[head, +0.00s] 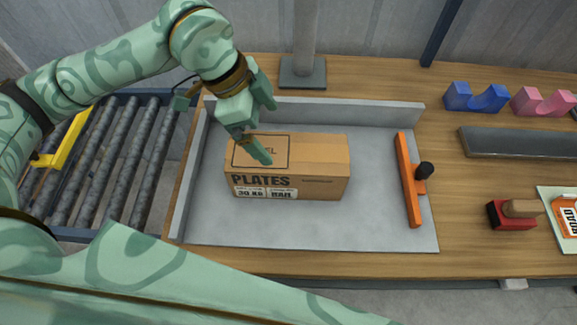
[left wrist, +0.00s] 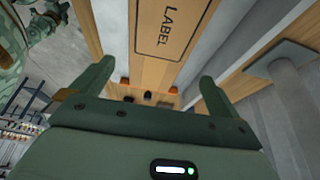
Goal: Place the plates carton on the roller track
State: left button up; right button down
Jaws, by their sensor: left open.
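The plates carton (head: 318,168) is a brown box marked PLATES and 30 KG, lying in a grey tray (head: 370,225) on the wooden bench. Its labelled top also shows in the left wrist view (left wrist: 172,28). My left gripper (head: 262,128) is open above the carton's left part, one finger in front of its top face. In the left wrist view the carton top lies between the two spread fingers (left wrist: 155,80); I cannot tell whether they touch it. The roller track (head: 120,160), with grey rollers in a blue frame, is at the left, partly behind my arm. My right gripper is not seen.
An orange bar with a black knob (head: 408,180) stands at the tray's right side. A grey post (head: 303,70) rises behind the tray. Blue (head: 476,97) and pink (head: 542,101) cradles and a red stamp-like block (head: 510,214) are at the right. A yellow bar (head: 68,140) crosses the track.

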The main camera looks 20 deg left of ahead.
aim_at(284, 150)
pick_arm(q)
jog(key=b+x, duration=0.1)
jog(key=x, duration=0.5)
jog(key=shift+w+d+f, duration=0.1)
jog(key=shift+d+f, duration=0.05)
jog(key=shift+f, duration=0.2)
jog(key=b+x, duration=0.2)
jog(key=x, duration=0.3)
jog(key=shift+d+f, duration=0.2)
jog(key=shift+f, duration=0.05)
jog(key=shift+r, duration=0.1)
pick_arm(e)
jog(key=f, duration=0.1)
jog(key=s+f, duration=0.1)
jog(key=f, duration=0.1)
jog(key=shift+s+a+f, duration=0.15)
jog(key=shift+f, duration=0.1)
pick_arm(q)
jog(key=shift+r, duration=0.1)
jog(key=c, duration=1.4)
